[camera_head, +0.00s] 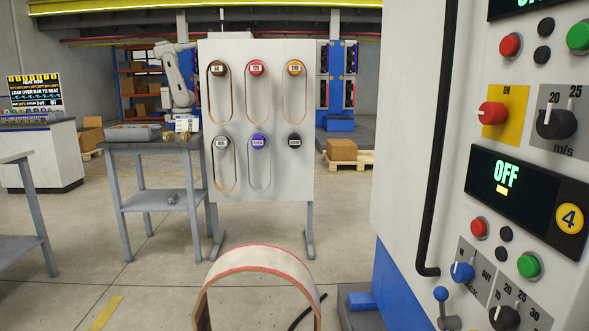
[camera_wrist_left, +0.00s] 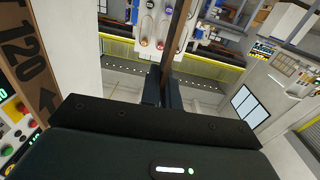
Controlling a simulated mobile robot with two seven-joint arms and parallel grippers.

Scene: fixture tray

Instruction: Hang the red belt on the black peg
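The red belt (camera_head: 262,256), a wide loop with a red edge and pale outer face, stands upright at the bottom of the head view. In the left wrist view its brown side (camera_wrist_left: 45,50) is printed "120" with an arrow. My left gripper (camera_wrist_left: 163,92) is shut on a thin brown strip of it. The black peg (camera_head: 294,142) is at the lower right of the white board (camera_head: 305,180), with no belt on it. My right gripper is not in view.
The other pegs on the board, including the red peg (camera_head: 256,68) and the purple peg (camera_head: 259,142), carry hanging loops. A grey table (camera_head: 155,145) stands left of the board. A large control panel (camera_head: 405,130) fills the right side. Floor shows between belt and board.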

